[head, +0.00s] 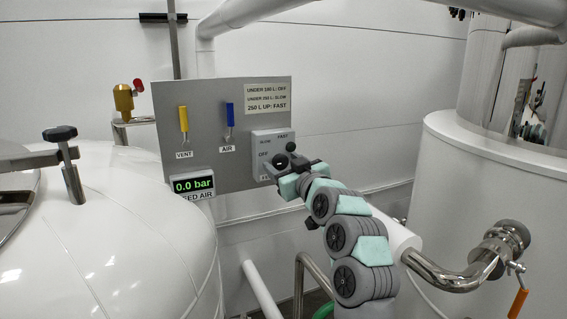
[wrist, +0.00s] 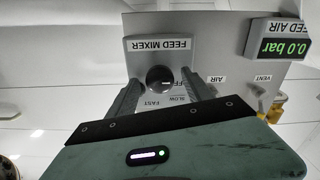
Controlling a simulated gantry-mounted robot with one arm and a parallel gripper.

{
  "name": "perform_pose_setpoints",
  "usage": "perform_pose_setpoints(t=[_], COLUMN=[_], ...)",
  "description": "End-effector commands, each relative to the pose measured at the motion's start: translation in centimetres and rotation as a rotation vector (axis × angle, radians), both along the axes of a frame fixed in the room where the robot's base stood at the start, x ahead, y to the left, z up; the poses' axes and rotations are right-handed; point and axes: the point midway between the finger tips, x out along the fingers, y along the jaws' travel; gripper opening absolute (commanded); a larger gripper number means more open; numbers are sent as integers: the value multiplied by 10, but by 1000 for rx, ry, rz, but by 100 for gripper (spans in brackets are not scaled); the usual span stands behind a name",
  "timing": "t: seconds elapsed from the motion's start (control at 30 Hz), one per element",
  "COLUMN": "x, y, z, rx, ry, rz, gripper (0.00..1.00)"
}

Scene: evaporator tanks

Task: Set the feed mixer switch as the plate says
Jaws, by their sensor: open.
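The feed mixer switch box (head: 261,137) is on the right part of the grey panel, with SLOW, FAST and OFF labels. In the wrist view, which is upside down, the box (wrist: 135,46) has a round black knob (wrist: 155,72). My gripper (wrist: 160,78) is open, with one finger on each side of the knob; I cannot tell whether they touch it. A light mark shows on the knob, but its setting is unclear. In the head view my gripper (head: 281,159) covers much of the box. The plate (head: 267,99) pairs litre ranges with OFF, SLOW and FAST; 250 L up is FAST.
The grey panel (head: 205,115) also carries a yellow VENT lever (head: 184,122) and a blue AIR lever (head: 229,116). A FEED AIR display (head: 193,185) reads 0.0 bar. White tanks stand left (head: 130,220) and right (head: 450,160). No litre reading is visible.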

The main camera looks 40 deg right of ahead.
Motion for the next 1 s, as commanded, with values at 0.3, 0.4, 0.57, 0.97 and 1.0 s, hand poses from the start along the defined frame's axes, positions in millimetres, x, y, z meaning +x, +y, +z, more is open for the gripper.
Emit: perform_pose_setpoints(t=[0.3,0.4,0.57,0.97,1.0], x=[1,1,1,1,1], y=[0,0,0,0,0], z=[-1,-1,-1,-1,-1], rx=[1,1,2,2,2], ry=[1,1,2,2,2], rz=[0,0,0,0,0], gripper=[56,48,35,2,0])
